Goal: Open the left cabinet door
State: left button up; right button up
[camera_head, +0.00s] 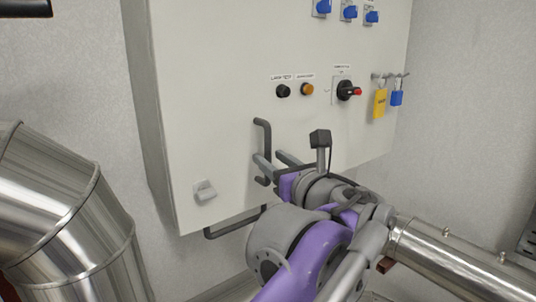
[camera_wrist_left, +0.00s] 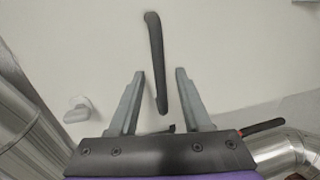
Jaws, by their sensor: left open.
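The pale cabinet door (camera_head: 215,90) faces me and looks closed, its front flat. A dark grey vertical bar handle (camera_head: 264,135) sits on its lower middle part. My left gripper (camera_head: 270,158) is at the handle's lower part, with its fingers pointing to the door. In the left wrist view the handle (camera_wrist_left: 156,50) runs between the two open fingers of the left gripper (camera_wrist_left: 159,74), with a visible gap on each side. I cannot tell how deep the handle sits between the fingers. My right gripper is not in view.
A small grey latch knob (camera_head: 204,191) is at the door's lower left. A black knob (camera_head: 283,91), an orange button (camera_head: 307,89), a red-tipped switch (camera_head: 347,90) and padlocks (camera_head: 380,102) are on the front. Thick metal pipes stand left (camera_head: 85,225) and lower right (camera_head: 455,262).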

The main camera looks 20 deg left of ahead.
pick_arm(q)
jog(key=shift+x, duration=1.15)
grip_shut()
dwell(0.6)
